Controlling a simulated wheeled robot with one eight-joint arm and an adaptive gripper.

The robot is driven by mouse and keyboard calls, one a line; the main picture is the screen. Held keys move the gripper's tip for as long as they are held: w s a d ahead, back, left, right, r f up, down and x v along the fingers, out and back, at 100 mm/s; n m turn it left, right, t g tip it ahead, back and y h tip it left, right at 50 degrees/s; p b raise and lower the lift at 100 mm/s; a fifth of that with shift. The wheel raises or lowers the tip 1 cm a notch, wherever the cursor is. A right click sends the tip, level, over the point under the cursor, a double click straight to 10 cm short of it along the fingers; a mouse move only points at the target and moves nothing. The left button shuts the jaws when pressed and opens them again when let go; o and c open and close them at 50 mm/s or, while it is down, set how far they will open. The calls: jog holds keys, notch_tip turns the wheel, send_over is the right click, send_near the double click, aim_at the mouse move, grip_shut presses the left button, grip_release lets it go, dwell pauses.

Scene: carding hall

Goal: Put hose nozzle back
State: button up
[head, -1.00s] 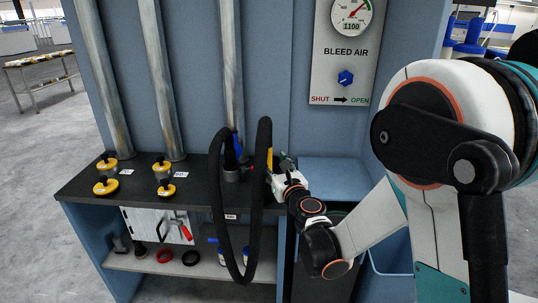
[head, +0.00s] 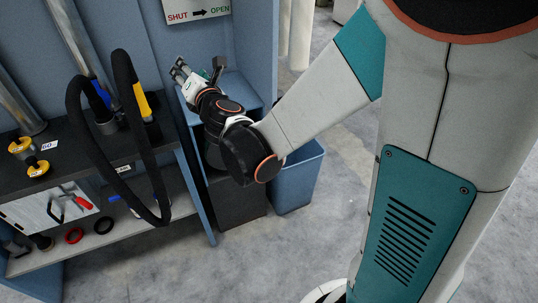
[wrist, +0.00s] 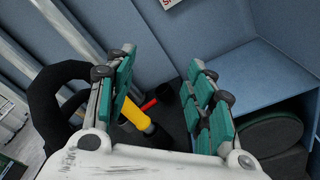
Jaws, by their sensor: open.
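A yellow hose nozzle (head: 143,102) stands upright at the right end of the dark bench, beside a looped black hose (head: 122,65). Its lower end meets a dark fitting, but I cannot tell how deeply it sits. In the wrist view the yellow nozzle (wrist: 133,115) shows low between the fingers, with a dark grey end and a red piece near it. The hose (wrist: 45,95) bends at the left. My gripper (head: 199,70) is open and empty, right of the nozzle and apart from it. Both fingers (wrist: 160,68) show spread in the wrist view.
A blue part (head: 100,95) in a grey cup stands left of the nozzle, below a metal pipe. Yellow-capped fittings (head: 38,167) are on the bench's left. A blue shelf (head: 238,92) lies beside my gripper, and a blue bin (head: 292,185) stands on the floor at right.

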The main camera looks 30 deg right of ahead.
jog(key=s+d+m+g+h, duration=0.4)
jog(key=s+d+m, duration=0.65)
jog(key=m, duration=0.45)
jog(key=s+a+f+m+g+y, duration=0.1)
jog(key=s+f+m+g, duration=0.2)
jog(key=s+m, duration=0.3)
jog(key=s+a+f+m+g+y, duration=0.1)
jog(key=s+m, duration=0.5)
jog(key=s, duration=0.8)
notch_tip(320, 180, down, 2)
jog(key=shift+a+f+g+y, duration=0.2)
jog(key=shift+g+y, duration=0.5)
jog(key=shift+g, duration=0.5)
jog(key=shift+a, duration=0.15)
